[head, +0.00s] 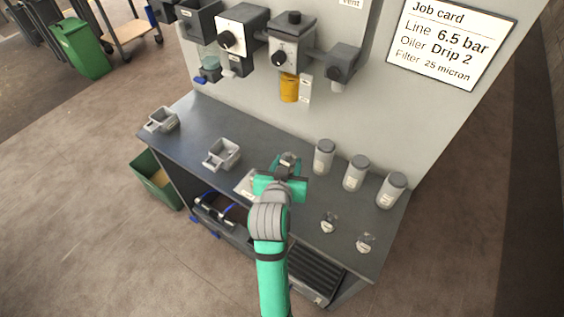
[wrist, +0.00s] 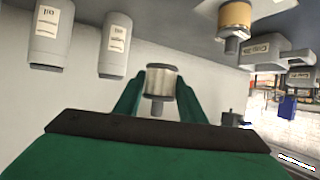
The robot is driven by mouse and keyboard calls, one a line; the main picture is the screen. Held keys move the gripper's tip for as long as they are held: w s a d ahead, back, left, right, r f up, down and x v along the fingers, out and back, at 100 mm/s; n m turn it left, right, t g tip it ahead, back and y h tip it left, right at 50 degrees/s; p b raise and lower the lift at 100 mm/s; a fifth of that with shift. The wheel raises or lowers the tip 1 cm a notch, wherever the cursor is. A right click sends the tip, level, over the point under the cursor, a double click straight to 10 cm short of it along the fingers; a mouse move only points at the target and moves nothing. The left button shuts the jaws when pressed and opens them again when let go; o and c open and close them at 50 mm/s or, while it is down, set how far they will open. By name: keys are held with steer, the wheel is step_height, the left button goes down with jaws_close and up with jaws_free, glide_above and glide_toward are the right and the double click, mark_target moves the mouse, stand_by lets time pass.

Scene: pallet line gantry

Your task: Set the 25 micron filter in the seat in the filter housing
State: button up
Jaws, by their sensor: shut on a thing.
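My gripper (head: 288,163) is over the bench, in front of the wall. It is shut on a pale ribbed cylinder with a grey end piece, the filter (wrist: 160,82), between the green fingers in the wrist view. I cannot read a micron mark on it. On the wall, an amber cylinder (head: 289,88) hangs below a grey unit (head: 292,42) with a black knob; it also shows in the wrist view (wrist: 235,17), apart from the filter. This unit looks like the filter housing, but no label confirms it. I cannot see an empty seat.
Several grey units hang on the wall. Three labelled grey canisters (head: 357,173) stand at the bench's back right. Two small grey trays (head: 222,155) are at left. Two small clear pieces (head: 328,223) lie front right. A job card (head: 450,42) reads filter 25 micron.

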steer(key=w+d+f, duration=0.1)
steer(key=w+f, duration=0.1)
steer(key=w+d+f, duration=0.1)
steer(key=w+f, duration=0.3)
steer(key=shift+w+d+f, duration=0.2)
steer(key=shift+w+d, duration=0.2)
steer(key=shift+w+a+f, duration=0.1)
steer(key=shift+w+f, duration=0.1)
steer(key=shift+f, duration=0.15)
steer(key=shift+w+f, duration=0.15)
steer(key=shift+f, duration=1.5)
steer(key=o, duration=1.1)
steer(key=shift+f, duration=0.1)
steer(key=shift+o, duration=0.2)
